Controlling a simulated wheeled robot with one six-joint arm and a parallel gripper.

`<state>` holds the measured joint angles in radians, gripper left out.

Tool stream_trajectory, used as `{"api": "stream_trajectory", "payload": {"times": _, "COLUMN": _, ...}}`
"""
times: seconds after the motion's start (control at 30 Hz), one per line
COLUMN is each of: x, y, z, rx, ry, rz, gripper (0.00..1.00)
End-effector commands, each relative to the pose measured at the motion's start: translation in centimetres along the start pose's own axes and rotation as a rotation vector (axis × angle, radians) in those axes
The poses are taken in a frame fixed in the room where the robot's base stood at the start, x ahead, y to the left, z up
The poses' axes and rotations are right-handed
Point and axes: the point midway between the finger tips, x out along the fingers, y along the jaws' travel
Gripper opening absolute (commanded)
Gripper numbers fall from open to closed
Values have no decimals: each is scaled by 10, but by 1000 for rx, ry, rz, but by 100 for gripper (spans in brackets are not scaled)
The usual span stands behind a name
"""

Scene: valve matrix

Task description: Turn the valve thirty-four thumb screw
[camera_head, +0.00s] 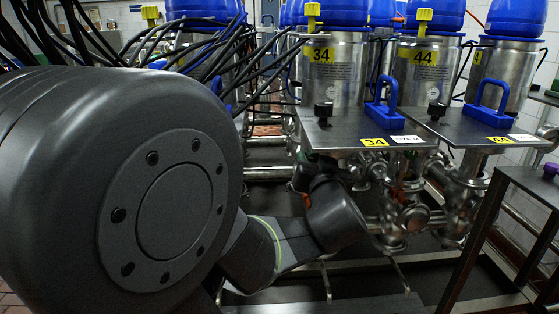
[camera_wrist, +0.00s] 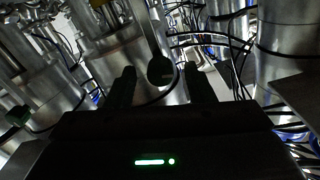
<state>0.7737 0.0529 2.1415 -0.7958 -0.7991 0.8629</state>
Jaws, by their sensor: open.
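Valve thirty-four's steel cylinder (camera_head: 345,75) carries a yellow 34 label (camera_head: 319,55) in the head view. In front of it is a flat metal plate (camera_head: 345,135), also tagged 34 (camera_head: 374,142), bearing a black knob (camera_head: 323,110) and a blue handle (camera_head: 384,105). My gripper (camera_wrist: 160,69) shows in the wrist view with two dark fingers apart. A dark round knob (camera_wrist: 160,71) appears between the fingertips; no label on it is visible, and I cannot tell its depth. In the head view my arm reaches under the plate and the gripper is hidden.
Valve forty-four's plate (camera_head: 470,127) stands close on the right, with steel pipework (camera_head: 410,215) below. Many black cables (camera_head: 215,50) hang at the upper left. A dark metal frame (camera_head: 490,220) stands at the right. Steel cylinders (camera_wrist: 120,60) crowd the wrist view.

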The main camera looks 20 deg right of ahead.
Motion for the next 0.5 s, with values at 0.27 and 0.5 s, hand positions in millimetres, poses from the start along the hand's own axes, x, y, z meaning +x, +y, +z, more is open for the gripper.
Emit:
{"api": "stream_trajectory", "payload": {"times": 0.27, "x": 26, "y": 0, "z": 0, "rx": -1, "ry": 0, "rz": -1, "gripper": 48}}
{"api": "stream_trajectory", "payload": {"times": 0.5, "x": 27, "y": 0, "z": 0, "rx": 0, "ry": 0, "rz": 0, "gripper": 48}}
